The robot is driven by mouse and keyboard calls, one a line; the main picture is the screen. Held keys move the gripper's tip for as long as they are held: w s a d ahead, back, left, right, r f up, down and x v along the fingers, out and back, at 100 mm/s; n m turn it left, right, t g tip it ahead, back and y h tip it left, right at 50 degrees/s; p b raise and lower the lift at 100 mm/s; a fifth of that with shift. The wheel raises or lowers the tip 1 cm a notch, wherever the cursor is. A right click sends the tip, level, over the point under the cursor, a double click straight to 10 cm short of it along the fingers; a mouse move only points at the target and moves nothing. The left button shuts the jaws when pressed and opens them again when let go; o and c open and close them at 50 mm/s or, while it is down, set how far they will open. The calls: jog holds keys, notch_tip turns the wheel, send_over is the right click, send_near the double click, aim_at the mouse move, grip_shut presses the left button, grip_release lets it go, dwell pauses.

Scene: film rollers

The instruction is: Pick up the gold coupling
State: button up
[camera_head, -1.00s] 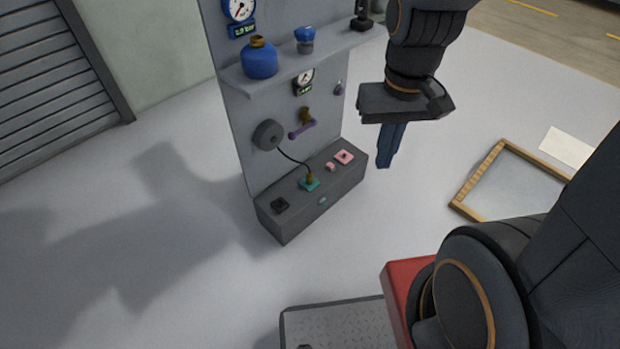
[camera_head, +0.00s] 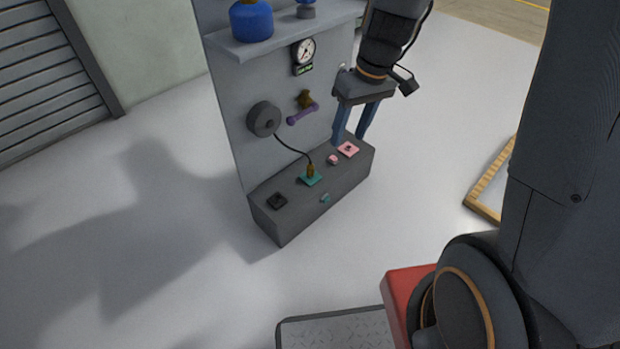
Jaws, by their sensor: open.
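A small gold coupling (camera_head: 310,170) stands on a teal square plate (camera_head: 311,179) on top of the grey box (camera_head: 318,210). A black hose (camera_head: 291,149) runs from a round dark reel (camera_head: 264,119) on the panel down to the coupling. My gripper (camera_head: 350,140) is open, with its two blue fingers pointing down. It is up and to the right of the coupling, near a pink plate (camera_head: 348,149) on the box. Nothing shows between the fingers. I cannot tell how far the fingertips are above the box.
The grey panel (camera_head: 230,130) rises behind the box. It carries a brass fitting (camera_head: 305,99) with a purple handle (camera_head: 302,114), a gauge (camera_head: 304,50) and a shelf (camera_head: 290,37) with a blue bottle (camera_head: 251,20). A wooden frame (camera_head: 489,187) lies at right.

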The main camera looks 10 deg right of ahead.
jog(key=w+a+f+n+y+b, duration=0.1)
jog(key=w+f+n+b, duration=0.1)
jog(key=w+f+b, duration=0.65)
jog(key=w+a+f+n+b, duration=0.1)
jog(key=w+f+n+b, duration=0.15)
jog(key=w+f, duration=0.6)
jog(key=n+t+b, duration=0.2)
jog(key=n+b, duration=0.1)
jog(key=b, duration=0.8)
send_near(313, 165)
notch_tip(313, 165, down, 5)
jog(key=shift+w+a+f+y+b, duration=0.25)
jog(key=shift+a+f+b, duration=0.1)
jog(key=shift+f, duration=0.25)
jog(key=shift+w+a+f+y+b, duration=0.2)
jog(key=shift+a+f+b, duration=0.2)
jog(key=shift+f, duration=0.15)
jog(key=b+x, duration=0.1)
jog(key=x, duration=0.2)
jog(key=b+x, duration=0.1)
jog(key=x, duration=0.1)
jog(key=shift+w+a+r+b, duration=0.15)
jog(key=shift+w+a+b, duration=0.05)
jog(key=shift+w+b, duration=0.1)
jog(key=shift+r, duration=0.1)
grip_shut()
